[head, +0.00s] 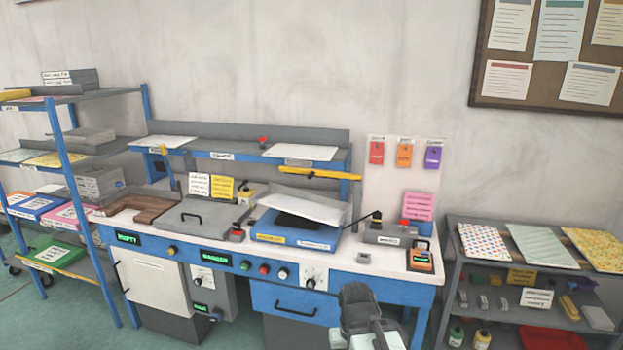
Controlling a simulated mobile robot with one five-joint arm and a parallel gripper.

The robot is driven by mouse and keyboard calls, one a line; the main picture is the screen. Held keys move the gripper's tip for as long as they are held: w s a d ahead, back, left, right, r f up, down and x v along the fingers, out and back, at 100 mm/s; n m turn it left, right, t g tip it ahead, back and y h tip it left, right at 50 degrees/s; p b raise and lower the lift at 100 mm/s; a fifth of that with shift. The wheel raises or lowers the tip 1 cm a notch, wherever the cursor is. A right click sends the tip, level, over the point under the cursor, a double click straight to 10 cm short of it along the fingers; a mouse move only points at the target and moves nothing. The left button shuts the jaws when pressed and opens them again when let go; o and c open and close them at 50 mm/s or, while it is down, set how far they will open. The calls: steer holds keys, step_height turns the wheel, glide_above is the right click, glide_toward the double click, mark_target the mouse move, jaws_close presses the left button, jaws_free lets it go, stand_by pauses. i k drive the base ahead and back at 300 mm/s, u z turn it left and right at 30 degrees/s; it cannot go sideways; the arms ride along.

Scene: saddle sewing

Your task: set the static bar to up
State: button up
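A long yellow bar (320,174) is the likeliest static bar, though I can read no label naming it. My gripper (356,291) is dark and low in the picture, in front of the bench's blue front panel. It is well below the bar and apart from it. I cannot make out whether its fingers are parted.
The white bench top (345,255) holds a brown leather piece (135,206), a grey press (205,216) and a black-knobbed lever (376,214). Knobs and buttons line its front. A blue-post rack (62,150) stands left, a grey shelf unit (451,260) right.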

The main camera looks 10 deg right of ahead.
mark_target(321, 174)
steer(key=i, duration=0.6)
steer(key=u, duration=0.5)
steer(key=i, duration=0.85)
steer(key=u, duration=0.55)
steer(key=k, duration=0.7)
steer(key=u, duration=0.25)
steer(key=i, duration=0.7)
steer(key=z, duration=0.05)
